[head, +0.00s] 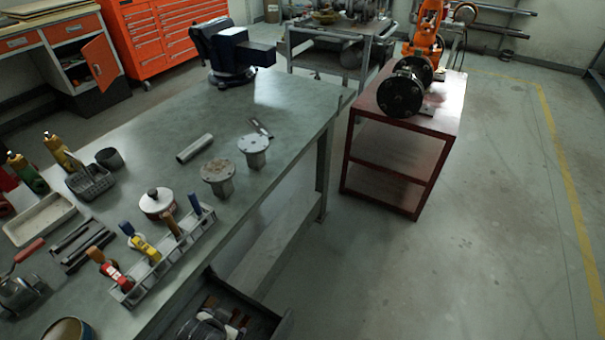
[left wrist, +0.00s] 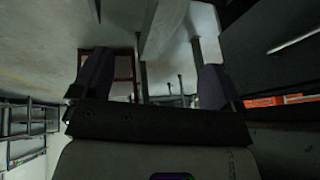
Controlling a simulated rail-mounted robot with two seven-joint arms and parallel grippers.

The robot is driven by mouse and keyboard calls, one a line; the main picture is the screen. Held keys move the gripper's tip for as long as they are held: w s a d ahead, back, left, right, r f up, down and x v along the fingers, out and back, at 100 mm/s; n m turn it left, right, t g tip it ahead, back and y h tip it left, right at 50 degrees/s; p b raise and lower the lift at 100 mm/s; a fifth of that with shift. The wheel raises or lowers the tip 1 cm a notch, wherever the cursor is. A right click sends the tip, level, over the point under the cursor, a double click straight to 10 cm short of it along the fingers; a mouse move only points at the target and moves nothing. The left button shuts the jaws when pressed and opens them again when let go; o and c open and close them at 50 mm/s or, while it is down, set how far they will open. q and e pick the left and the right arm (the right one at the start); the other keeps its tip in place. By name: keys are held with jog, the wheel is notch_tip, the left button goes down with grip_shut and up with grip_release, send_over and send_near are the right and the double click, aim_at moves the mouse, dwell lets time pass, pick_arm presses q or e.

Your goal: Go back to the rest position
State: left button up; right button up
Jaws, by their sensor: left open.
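My left gripper (left wrist: 153,80) shows in the left wrist view with its two dark fingers wide apart. Nothing is held between them. Neither of my arms shows in the head view, and my right gripper is in no view. A dark flanged valve body (head: 400,92) rests on the red cart (head: 398,158) in the head view. Two round metal flange pieces, one (head: 218,176) nearer and one (head: 254,149) farther, stand on the workbench (head: 290,105).
The bench also carries a vise (head: 232,52), a metal tube (head: 195,148) and a rack (head: 165,256) of coloured-handled tools. An open drawer (head: 228,318) sticks out under the bench's front edge.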

pick_arm(q)
jog(key=s+r+n+t+p, duration=0.1)
jog(key=s+r+n+p, duration=0.1)
jog(key=s+r+p, duration=1)
jog(key=s+r+g+p, duration=0.3)
jog(key=s+r+p, duration=0.15)
jog(key=s, duration=0.45)
notch_tip(320, 180, up, 38)
jog(key=p, duration=3.6)
jog(key=shift+w+a+f+n, duration=0.15)
jog(key=shift+a+f+n, duration=0.1)
jog(key=shift+a+n, duration=0.1)
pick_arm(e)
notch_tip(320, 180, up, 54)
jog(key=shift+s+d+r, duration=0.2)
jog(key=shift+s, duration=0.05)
